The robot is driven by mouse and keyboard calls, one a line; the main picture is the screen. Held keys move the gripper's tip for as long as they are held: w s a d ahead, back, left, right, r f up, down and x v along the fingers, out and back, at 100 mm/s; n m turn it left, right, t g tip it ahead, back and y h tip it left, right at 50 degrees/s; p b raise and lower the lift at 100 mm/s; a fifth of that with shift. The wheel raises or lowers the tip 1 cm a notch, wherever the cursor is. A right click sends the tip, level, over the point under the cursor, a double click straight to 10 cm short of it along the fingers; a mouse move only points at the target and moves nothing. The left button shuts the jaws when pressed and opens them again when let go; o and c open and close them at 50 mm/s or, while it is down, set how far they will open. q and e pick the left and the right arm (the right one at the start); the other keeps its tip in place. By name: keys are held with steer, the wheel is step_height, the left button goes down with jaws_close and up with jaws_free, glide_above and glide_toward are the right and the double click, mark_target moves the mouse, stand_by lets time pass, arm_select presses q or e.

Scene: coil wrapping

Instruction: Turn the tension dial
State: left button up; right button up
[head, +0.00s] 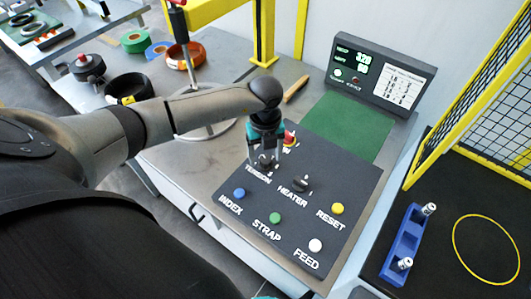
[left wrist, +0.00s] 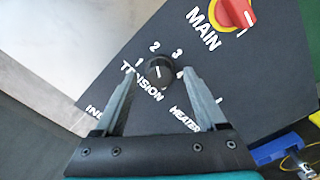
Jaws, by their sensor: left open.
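The tension dial (left wrist: 160,73) is a round black knob with a pale mark on the dark control panel (head: 255,209). Numbers 1, 2 and 3 are printed around it. I cannot tell exactly which number its mark points at. My left gripper (left wrist: 157,80) is open, with one finger on each side of the dial; I cannot tell whether they touch it. In the head view my left gripper (head: 265,152) points down over the dial (head: 266,162) and partly hides it. My right gripper is not in view.
The red MAIN switch (left wrist: 236,12) and the black heater knob (head: 301,184) sit close to the dial. Blue, green, white and yellow buttons line the panel's near part. A display box (head: 381,75) stands behind. A blue holder (head: 402,246) is at right.

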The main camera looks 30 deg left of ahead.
mark_target(265, 159)
arm_select(q)
step_height(265, 159, up, 15)
stand_by(0.4)
stand_by(0.4)
